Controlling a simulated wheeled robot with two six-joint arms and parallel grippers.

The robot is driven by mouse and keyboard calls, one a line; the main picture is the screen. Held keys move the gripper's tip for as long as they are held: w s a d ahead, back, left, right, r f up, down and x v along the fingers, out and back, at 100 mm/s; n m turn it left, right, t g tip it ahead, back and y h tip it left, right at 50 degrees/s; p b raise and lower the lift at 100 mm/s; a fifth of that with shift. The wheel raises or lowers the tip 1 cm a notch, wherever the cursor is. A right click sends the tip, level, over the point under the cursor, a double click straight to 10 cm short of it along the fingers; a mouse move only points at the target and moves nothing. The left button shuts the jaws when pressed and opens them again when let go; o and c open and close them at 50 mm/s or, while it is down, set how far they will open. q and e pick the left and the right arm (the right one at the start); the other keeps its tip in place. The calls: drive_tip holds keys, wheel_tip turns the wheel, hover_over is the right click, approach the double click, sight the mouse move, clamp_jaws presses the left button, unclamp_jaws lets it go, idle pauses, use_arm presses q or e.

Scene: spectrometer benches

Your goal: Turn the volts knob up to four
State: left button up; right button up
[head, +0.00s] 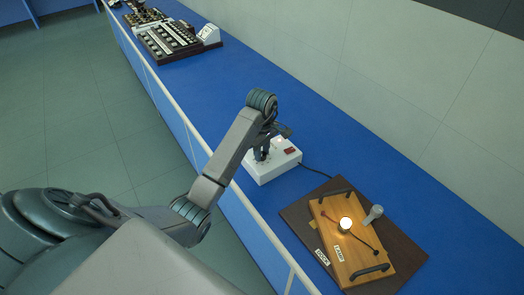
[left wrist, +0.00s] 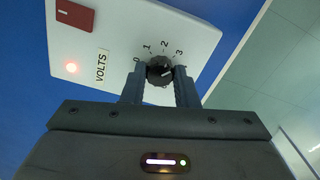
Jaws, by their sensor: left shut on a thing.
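The white power box (head: 264,174) stands on the blue bench near the middle of the head view. My left gripper (head: 262,154) reaches down onto it and hides the knob there. In the left wrist view, the black volts knob (left wrist: 159,70) sits between the two fingertips (left wrist: 160,76), and the gripper is shut on it. Numbers 0, 1, 2 and 3 show around the knob; no 4 can be seen, and the right finger covers part of the dial's edge. A short white mark shows on the knob, but its exact reading is unclear. My right gripper is not in view.
A wooden board (head: 365,255) with a lit bulb (head: 345,224) lies nearer on a dark base. A pale rail (head: 180,110) runs along the bench edge.

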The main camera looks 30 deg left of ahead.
use_arm(q)
drive_tip(key=m, duration=0.5)
drive_tip(key=shift+m, duration=0.3)
idle(0.4)
drive_tip(key=o, duration=1)
drive_tip(key=shift+a, duration=0.1)
wheel_tip(320, 180, up, 11)
drive_tip(key=p, duration=1)
drive_tip(key=shift+p, duration=0.35)
drive_tip(key=shift+f, duration=0.15)
